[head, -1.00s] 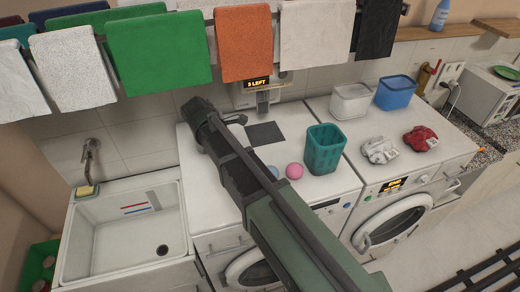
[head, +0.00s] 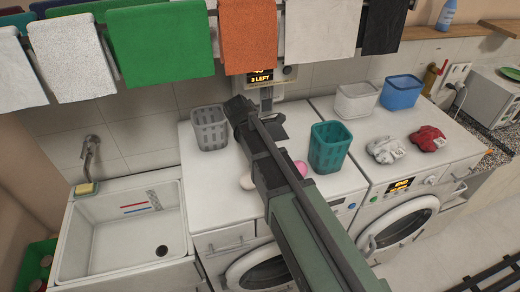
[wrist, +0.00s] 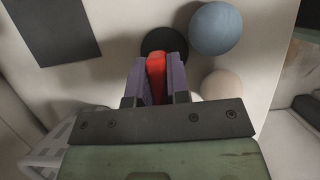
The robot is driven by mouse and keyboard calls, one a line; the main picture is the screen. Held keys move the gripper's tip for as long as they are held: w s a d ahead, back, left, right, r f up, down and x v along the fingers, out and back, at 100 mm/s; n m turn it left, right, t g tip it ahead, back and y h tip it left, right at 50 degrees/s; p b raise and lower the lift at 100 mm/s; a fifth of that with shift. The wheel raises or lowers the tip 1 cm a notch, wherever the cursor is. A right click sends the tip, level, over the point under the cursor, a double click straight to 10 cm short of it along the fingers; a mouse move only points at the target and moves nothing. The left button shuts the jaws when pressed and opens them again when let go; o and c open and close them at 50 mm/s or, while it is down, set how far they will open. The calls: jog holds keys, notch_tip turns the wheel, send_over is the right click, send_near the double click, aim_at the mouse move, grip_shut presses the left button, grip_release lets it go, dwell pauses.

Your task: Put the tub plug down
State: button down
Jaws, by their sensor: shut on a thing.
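My gripper (wrist: 157,76) has purple fingers that are shut on a red upright part in the wrist view. A round black disc (wrist: 160,42) shows just beyond the fingertips; the red part and disc look like the tub plug. I cannot tell whether the disc touches the white machine top below. In the head view my gripper end (head: 240,108) is over the left washing machine's top (head: 195,170), and the arm hides the plug there. A dark square mat (wrist: 55,25) lies left of the plug in the wrist view, partly visible in the head view (head: 273,126).
A blue ball (wrist: 215,28) and a beige ball (wrist: 221,86) sit close right of the plug. A pink ball (head: 301,168), teal basket (head: 328,148) and grey basket (head: 210,128) stand around the arm. A white sink (head: 125,235) is at left.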

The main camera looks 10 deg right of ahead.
jog(key=shift+f, duration=0.1)
jog(key=c, duration=1.1)
grip_release()
jog(key=p+v, duration=0.3)
jog(key=v, duration=0.1)
jog(key=shift+a+p, duration=0.1)
jog(key=shift+p, duration=0.3)
jog(key=a+b, duration=0.1)
jog(key=a, duration=1)
jog(key=s+d+m, duration=0.2)
jog(key=d, duration=0.1)
jog(key=s+d+f+m+y, duration=0.1)
jog(key=s+d+m, duration=0.1)
jog(key=s+m, duration=0.1)
jog(key=s+d+m+y, duration=0.1)
jog(key=s+d+m, duration=0.2)
jog(key=shift+s+d+f+g, duration=0.15)
jog(key=shift+d+f+g, duration=0.15)
jog(key=shift+d, duration=0.1)
jog(key=s+d+m+y, duration=0.2)
jog(key=s+d+m, duration=0.5)
jog(key=m, duration=0.3)
jog(key=shift+s+m, duration=0.3)
jog(key=shift+s, duration=0.6)
jog(key=shift+o, duration=0.5)
jog(key=shift+f+m+y, duration=0.2)
jog(key=shift+m+y, duration=0.1)
jog(key=o, duration=0.6)
jog(key=shift+w, duration=0.15)
